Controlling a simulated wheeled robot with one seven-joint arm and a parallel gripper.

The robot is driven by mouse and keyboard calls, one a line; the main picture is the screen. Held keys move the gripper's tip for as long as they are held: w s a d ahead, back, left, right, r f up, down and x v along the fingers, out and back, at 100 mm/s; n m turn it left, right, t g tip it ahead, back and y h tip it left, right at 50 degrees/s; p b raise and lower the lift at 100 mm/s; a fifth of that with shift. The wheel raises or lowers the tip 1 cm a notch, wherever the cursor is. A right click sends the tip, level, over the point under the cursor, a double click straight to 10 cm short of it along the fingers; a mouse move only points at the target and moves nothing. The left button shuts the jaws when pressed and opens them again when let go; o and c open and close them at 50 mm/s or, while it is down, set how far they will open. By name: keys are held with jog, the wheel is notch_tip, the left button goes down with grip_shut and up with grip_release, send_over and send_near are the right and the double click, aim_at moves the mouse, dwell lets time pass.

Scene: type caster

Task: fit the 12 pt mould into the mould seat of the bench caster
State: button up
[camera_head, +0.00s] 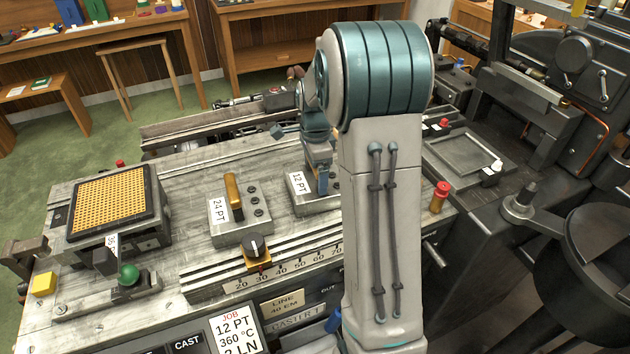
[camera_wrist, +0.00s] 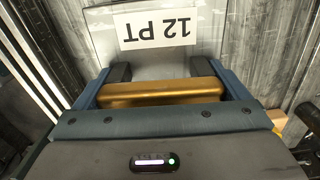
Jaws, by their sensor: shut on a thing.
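The 12 pt mould (camera_head: 302,203) is a grey metal block with a white "12 PT" label, at the middle of the bench. Its label (camera_wrist: 155,27) reads upside down in the wrist view. My gripper (camera_head: 321,186) comes down over it from above, and its fingers (camera_wrist: 160,92) are closed on the mould's brass bar handle (camera_wrist: 160,90). My arm hides part of the mould. I cannot tell whether it rests on the bench or is just above it. I cannot pick out the mould seat for sure.
A matrix case with a yellow grid (camera_head: 112,200) stands at the bench's left. A brass peg with a red top (camera_head: 440,196) stands at the right, near a recessed grey tray (camera_head: 468,157) and dark machinery.

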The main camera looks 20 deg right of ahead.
notch_tip(320, 180, up, 10)
jog(key=shift+r+b, duration=0.1)
jog(key=shift+b, duration=0.2)
dwell(0.4)
